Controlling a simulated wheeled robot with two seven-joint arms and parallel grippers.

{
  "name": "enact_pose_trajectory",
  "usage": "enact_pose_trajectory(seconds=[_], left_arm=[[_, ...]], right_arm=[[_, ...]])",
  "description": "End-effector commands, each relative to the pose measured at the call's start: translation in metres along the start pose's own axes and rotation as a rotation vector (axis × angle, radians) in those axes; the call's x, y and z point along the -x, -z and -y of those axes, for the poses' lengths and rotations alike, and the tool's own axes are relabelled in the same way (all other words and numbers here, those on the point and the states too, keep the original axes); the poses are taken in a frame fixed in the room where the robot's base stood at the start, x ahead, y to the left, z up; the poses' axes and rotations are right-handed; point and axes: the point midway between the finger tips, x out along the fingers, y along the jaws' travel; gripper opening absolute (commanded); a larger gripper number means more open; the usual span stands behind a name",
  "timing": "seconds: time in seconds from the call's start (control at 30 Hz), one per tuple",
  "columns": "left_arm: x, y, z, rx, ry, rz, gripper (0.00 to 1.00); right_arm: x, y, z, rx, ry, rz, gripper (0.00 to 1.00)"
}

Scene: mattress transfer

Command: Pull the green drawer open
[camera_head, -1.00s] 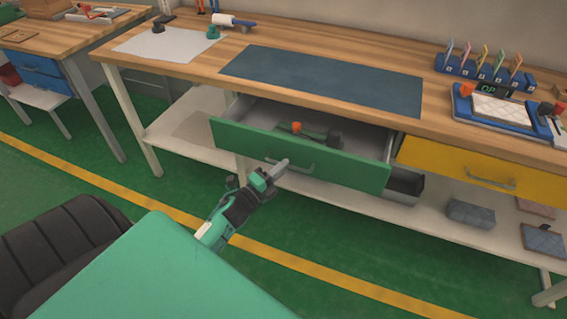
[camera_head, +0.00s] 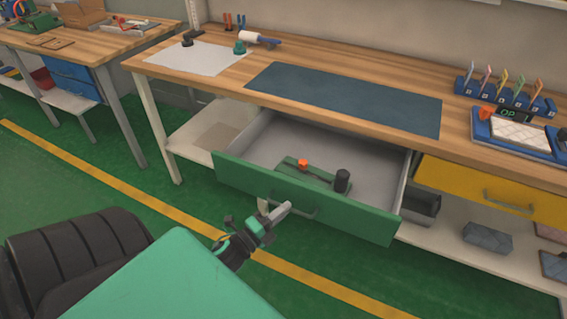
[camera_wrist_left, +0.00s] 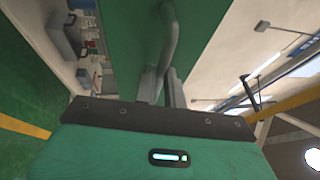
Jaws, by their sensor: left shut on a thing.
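The green drawer (camera_head: 352,214) stands well open under the workbench. Inside it lies a green tool (camera_head: 318,176) with an orange knob and a dark cylindrical end. My left gripper (camera_head: 284,209) is shut on the drawer's bar handle (camera_head: 308,213) at the middle-left of its front. In the left wrist view the fingers (camera_wrist_left: 172,88) close around the handle (camera_wrist_left: 170,45), with the green drawer front (camera_wrist_left: 135,40) behind it. My right gripper is not in view.
The yellow drawer (camera_head: 480,188) to the right is shut. The wooden workbench (camera_head: 225,85) carries a dark mat (camera_head: 345,97), a white sheet and small racks. Grey boxes (camera_head: 487,237) sit on the lower shelf. Green floor is clear in front of the drawer.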

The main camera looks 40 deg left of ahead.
Motion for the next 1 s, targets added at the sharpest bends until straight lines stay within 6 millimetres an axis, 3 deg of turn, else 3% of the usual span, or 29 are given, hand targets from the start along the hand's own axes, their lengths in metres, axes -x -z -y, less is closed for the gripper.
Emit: enact_pose_trajectory(seconds=[0.13, 0.17, 0.27, 0.67, 1.0], left_arm=[[0.000, 0.000, -0.001, 0.000, -0.001, 0.000, 0.00], [0.000, 0.000, -0.001, 0.000, -0.001, 0.000, 0.15], [0.000, 0.000, -0.001, 0.000, -0.001, 0.000, 0.32], [0.007, 0.000, -0.001, 0.000, -0.001, 0.000, 0.32], [0.071, 0.000, -0.003, 0.001, -0.005, 0.002, 0.32]], right_arm=[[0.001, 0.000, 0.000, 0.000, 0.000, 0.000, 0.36], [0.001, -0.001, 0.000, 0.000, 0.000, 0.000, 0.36], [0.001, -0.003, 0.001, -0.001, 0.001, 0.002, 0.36], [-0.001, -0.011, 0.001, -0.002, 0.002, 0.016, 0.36], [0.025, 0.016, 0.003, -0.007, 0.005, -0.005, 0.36]])
